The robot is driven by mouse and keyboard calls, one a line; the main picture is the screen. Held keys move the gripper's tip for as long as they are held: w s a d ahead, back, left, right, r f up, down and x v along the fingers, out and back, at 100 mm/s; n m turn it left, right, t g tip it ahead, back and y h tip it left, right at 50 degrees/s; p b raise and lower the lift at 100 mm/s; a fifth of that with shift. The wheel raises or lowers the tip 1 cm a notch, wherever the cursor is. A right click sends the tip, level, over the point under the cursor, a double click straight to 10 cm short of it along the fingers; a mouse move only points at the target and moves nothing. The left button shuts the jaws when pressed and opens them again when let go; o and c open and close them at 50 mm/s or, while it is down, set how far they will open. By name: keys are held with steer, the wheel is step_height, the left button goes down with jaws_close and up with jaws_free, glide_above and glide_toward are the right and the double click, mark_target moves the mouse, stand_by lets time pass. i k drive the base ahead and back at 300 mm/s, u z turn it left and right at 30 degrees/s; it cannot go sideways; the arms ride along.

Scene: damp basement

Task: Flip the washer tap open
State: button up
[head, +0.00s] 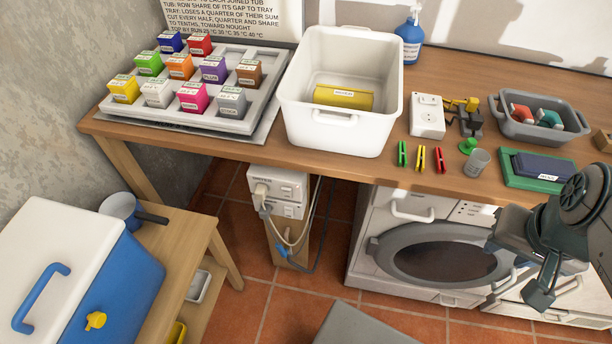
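A small fitting with a yellow lever and a dark body (465,112) stands on the wooden bench, right of the white socket box; it may be the washer tap, but it is too small to be sure. Its lever lies roughly level, pointing left. The white washing machine (415,250) with a round dark door stands under the bench. My gripper (519,273) is at the lower right, in front of the machine, apart from the fitting and below it in the picture. Its fingers look spread, with nothing seen between them.
A blue cooler (115,295) stands lower left. Red floor tiles show between.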

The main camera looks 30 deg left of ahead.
mark_target(283, 252)
steer(key=u, duration=0.55)
steer(key=k, duration=0.35)
steer(key=u, duration=0.7)
steer(key=i, duration=0.4)
